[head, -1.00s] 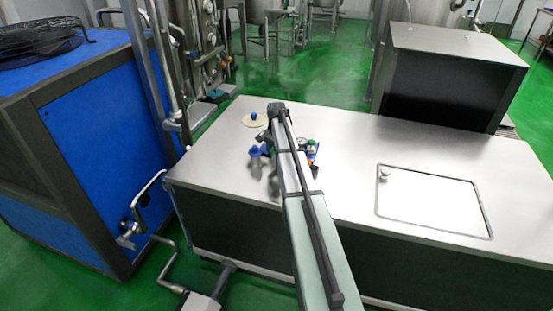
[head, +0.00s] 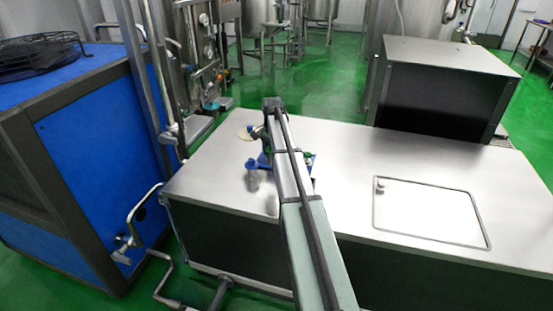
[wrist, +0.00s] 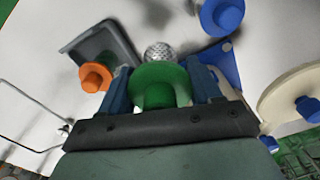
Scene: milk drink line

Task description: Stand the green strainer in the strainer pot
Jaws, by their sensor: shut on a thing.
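In the wrist view my gripper (wrist: 162,72) is shut on the green strainer (wrist: 157,88), with a finger on each side of its round green part. A silver dimpled or perforated end (wrist: 158,52) shows just beyond the green disc and looks like part of it. I cannot make out the strainer pot with certainty in either view. A blue-topped clear vessel (head: 252,168) stands left of my arm in the head view.
Around the gripper in the wrist view are an orange knob (wrist: 95,77) by a grey tray (wrist: 100,48), a blue knob (wrist: 222,15), a blue board (wrist: 228,70) and a cream disc (wrist: 283,92) with a blue knob. The steel counter (head: 340,150) is bare to the right, up to a hatch.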

